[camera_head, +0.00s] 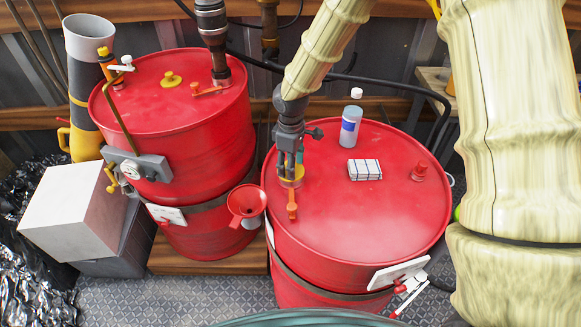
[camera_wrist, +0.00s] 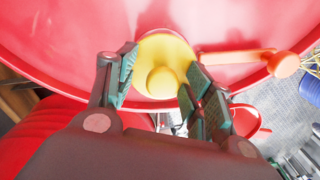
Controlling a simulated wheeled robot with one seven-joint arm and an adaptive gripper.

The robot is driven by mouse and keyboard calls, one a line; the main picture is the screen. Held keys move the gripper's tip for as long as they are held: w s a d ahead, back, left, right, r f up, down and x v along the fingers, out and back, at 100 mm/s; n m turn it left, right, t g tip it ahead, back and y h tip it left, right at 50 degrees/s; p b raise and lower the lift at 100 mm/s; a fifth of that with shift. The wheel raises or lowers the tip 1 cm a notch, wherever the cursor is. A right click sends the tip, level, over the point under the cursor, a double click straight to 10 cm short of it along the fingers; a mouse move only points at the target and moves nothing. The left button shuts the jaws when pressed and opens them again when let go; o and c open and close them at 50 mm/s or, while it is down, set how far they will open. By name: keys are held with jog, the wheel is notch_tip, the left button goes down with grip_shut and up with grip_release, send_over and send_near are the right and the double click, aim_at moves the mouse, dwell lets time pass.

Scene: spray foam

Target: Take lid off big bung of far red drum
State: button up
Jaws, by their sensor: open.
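The right red drum (camera_head: 350,235) has a yellow lid (camera_head: 291,183) at its left rim, with an orange handle (camera_head: 292,208) beside it. My gripper (camera_head: 291,162) points down just above this lid, open. In the wrist view, the yellow lid with its round knob (camera_wrist: 164,80) lies between the parted fingers of my gripper (camera_wrist: 158,78); I cannot tell whether they touch it. The orange handle (camera_wrist: 283,63) extends right there. The left red drum (camera_head: 200,125), standing farther back, has a small yellow cap (camera_head: 171,78) and a pump tube (camera_head: 212,45) on top. A red bung (camera_head: 419,172) sits at the right drum's right side.
A blue-labelled bottle (camera_head: 350,126) and a striped white block (camera_head: 365,169) stand on the right drum. A red funnel (camera_head: 247,202) is between the drums. A white box (camera_head: 70,210) and black plastic (camera_head: 35,275) lie at left. A dark hose (camera_head: 390,82) runs behind.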

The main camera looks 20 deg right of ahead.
jog(key=shift+f, duration=0.1)
jog(key=shift+s+r, duration=0.2)
jog(key=c, duration=1.1)
jog(key=shift+w+r+b, duration=0.15)
jog(key=shift+r+b, duration=0.35)
jog(key=shift+r, duration=0.3)
jog(key=shift+r+b, duration=0.35)
jog(key=shift+r, duration=0.6)
jog(key=a+b, duration=0.1)
jog(key=a, duration=0.4)
jog(key=a+r+b, duration=0.1)
jog(key=a, duration=0.4)
jog(key=w+a+b, duration=0.1)
jog(key=a+b, duration=0.1)
jog(key=a, duration=0.4)
jog(key=shift+r, duration=0.2)
